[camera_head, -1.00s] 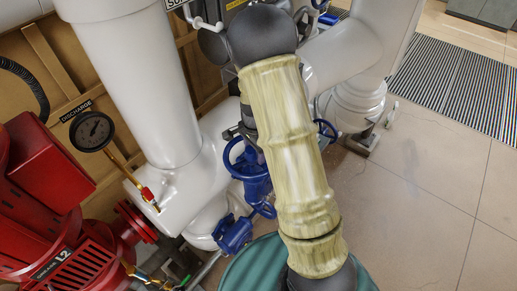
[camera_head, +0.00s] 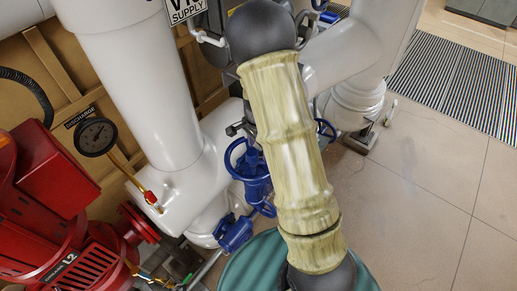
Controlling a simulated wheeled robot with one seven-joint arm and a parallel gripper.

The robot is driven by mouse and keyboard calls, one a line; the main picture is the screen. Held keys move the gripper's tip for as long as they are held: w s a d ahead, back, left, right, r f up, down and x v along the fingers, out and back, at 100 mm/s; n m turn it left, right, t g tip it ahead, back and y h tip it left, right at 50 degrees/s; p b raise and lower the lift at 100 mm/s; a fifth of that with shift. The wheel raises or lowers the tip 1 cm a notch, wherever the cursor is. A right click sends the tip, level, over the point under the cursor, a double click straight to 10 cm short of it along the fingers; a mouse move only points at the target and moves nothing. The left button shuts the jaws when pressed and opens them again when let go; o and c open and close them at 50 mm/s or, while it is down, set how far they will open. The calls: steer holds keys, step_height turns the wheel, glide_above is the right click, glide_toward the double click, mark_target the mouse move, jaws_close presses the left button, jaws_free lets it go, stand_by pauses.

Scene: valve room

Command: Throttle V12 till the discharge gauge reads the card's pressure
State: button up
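The discharge gauge (camera_head: 95,137) is a round dial with a dark face at the left, under a "DISCHARGE" label (camera_head: 81,115). Its figures are too small to read. A sign (camera_head: 187,12) at the top reads "SUPPLY" below a cut-off valve number starting with V1. A blue handwheel valve (camera_head: 252,170) stands by the white pipe in the middle, partly behind my arm. I cannot tell whether it is V12. The pressure card is not in view. My arm crosses the middle and hides what is behind it. My gripper is out of view.
A red pump (camera_head: 50,215) fills the lower left. Thick white pipes (camera_head: 140,85) stand behind the valve. A second, smaller blue wheel (camera_head: 326,130) shows right of my arm. A teal round surface (camera_head: 255,265) is at the bottom. The tiled floor (camera_head: 435,195) at right is clear.

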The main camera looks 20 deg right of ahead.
steer(key=shift+w+a+r+p, duration=0.15)
steer(key=shift+r+p, duration=0.15)
steer(key=shift+r, duration=0.25)
steer(key=shift+s+a+r+p, duration=0.1)
steer(key=shift+a+r+p, duration=0.15)
steer(key=shift+r, duration=0.3)
steer(key=shift+w+a+r+p, duration=0.1)
steer(key=shift+r+p, duration=0.25)
steer(key=shift+r, duration=0.2)
steer(key=shift+r, duration=0.2)
steer(key=r+p, duration=0.2)
steer(key=a+r+p, duration=0.1)
steer(key=r+p, duration=0.2)
steer(key=shift+a+r, duration=0.15)
steer(key=shift+r, duration=0.05)
